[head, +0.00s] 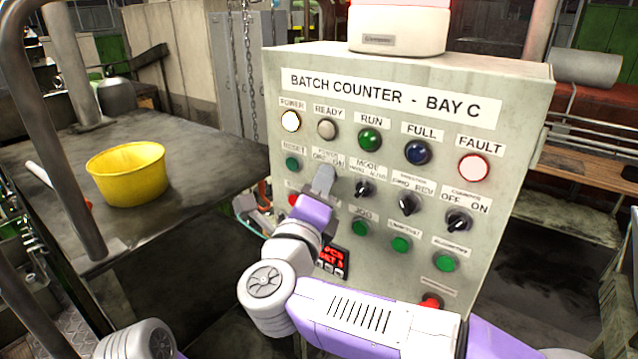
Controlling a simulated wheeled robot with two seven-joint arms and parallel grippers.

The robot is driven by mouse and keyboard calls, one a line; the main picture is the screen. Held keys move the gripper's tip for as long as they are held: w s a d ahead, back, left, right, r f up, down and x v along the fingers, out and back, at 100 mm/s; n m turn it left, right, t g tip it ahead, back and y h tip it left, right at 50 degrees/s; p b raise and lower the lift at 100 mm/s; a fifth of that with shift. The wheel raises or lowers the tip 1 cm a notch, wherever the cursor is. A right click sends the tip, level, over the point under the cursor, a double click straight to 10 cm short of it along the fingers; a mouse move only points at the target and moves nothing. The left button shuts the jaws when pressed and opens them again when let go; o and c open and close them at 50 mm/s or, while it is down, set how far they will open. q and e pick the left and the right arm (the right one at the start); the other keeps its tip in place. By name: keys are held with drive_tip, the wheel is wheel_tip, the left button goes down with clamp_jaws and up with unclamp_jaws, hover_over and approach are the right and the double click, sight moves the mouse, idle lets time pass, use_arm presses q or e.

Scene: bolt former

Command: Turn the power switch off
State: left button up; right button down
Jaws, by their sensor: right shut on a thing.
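The control panel (480,130) is a grey box labelled BATCH COUNTER - BAY C. Its POWER lamp (291,121) glows white. My right gripper (323,182) is at the panel face over the power switch, below the OFF/ON label (328,158). The gripper hides the switch, so its knob position does not show. The gripper is shut on the power switch. My left gripper is out of view; only a part of my left arm shows at the bottom left.
Dark selector knobs (364,190) sit just right of my right gripper, with green buttons (401,244) below. The FAULT lamp (474,167) looks pale with a red ring. A yellow bucket (128,174) stands on the dark table (215,160) at left.

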drive_tip(key=shift+r+n+g+y+p, duration=0.2)
drive_tip(key=shift+n+g+p, duration=0.45)
drive_tip(key=shift+n+p, duration=1.3)
drive_tip(key=shift+r+n+g+y+p, duration=0.15)
drive_tip(key=shift+n+g+p, duration=0.55)
drive_tip(key=shift+n+p, duration=1.2)
drive_tip(key=shift+r+n+g+y+p, duration=0.2)
drive_tip(key=shift+n+g+p, duration=0.75)
drive_tip(key=shift+p, duration=1.6)
drive_tip(key=shift+f+n+t, duration=0.15)
drive_tip(key=shift+n+t, duration=0.15)
drive_tip(key=shift+n, duration=0.2)
drive_tip(key=c, duration=0.8)
unclamp_jaws()
drive_tip(key=shift+c, duration=0.2)
drive_tip(key=b+v, duration=0.1)
drive_tip(key=v, duration=0.6)
drive_tip(key=shift+s, duration=0.25)
